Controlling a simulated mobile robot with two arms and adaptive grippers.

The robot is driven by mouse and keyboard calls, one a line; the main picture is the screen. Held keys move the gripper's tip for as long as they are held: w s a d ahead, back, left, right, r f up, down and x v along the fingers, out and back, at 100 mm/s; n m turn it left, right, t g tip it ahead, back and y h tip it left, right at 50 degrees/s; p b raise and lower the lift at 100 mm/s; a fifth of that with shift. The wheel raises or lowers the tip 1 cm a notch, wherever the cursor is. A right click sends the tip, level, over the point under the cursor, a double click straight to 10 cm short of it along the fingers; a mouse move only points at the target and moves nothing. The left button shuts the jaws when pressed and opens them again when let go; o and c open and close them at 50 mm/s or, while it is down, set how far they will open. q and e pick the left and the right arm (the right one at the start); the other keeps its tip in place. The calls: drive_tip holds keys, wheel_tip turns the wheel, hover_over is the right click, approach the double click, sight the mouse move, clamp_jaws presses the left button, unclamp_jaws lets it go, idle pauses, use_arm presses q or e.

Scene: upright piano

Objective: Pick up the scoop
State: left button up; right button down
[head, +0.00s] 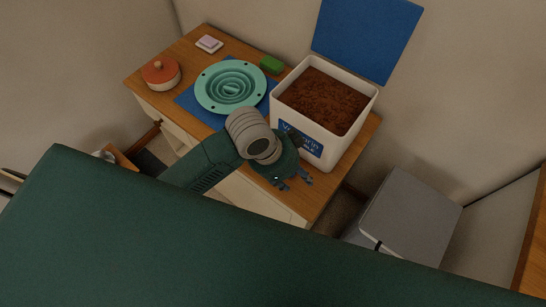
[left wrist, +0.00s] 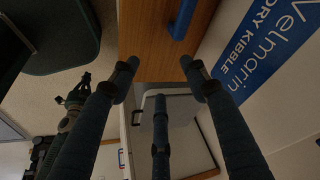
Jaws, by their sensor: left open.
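A blue bar (left wrist: 183,18), which looks like the scoop's handle, lies on the wooden top in the left wrist view, close to the kibble bin's label. Only part of it shows, and I cannot make out the scoop in the head view, where my left arm covers that area. My left gripper (head: 292,183) is over the front edge of the cabinet top, just in front of the bin. In the left wrist view my left gripper (left wrist: 160,78) has its fingers spread and empty, with the blue bar beyond them. A dark gripper, apparently my right one (left wrist: 78,92), shows at left, its opening unclear.
The white bin (head: 353,134) full of brown kibble has its blue lid (head: 367,35) raised. A teal slow-feeder bowl (head: 232,86) on a blue mat (head: 187,99), a green block (head: 271,65) and a red-lidded pot (head: 161,74) share the cabinet top. A grey box (head: 410,218) stands at right.

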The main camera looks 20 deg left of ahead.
use_arm(q)
drive_tip(key=w+a+r+m+g+y, duration=0.2)
drive_tip(key=w+a+r+m+y, duration=0.3)
drive_tip(key=a+m, duration=0.35)
drive_tip(key=shift+h, duration=0.7)
drive_tip(key=f, duration=0.2)
drive_tip(key=w+f, duration=0.1)
drive_tip(key=f, duration=0.1)
drive_tip(key=shift+w+f, duration=0.15)
drive_tip(key=shift+f, duration=0.15)
drive_tip(key=f, duration=0.4)
drive_tip(key=shift+d+f, duration=0.35)
drive_tip(key=shift+f, duration=0.5)
use_arm(e)
drive_tip(key=shift+s+a+f, duration=0.15)
drive_tip(key=shift+s+a, duration=0.05)
use_arm(q)
clamp_jaws()
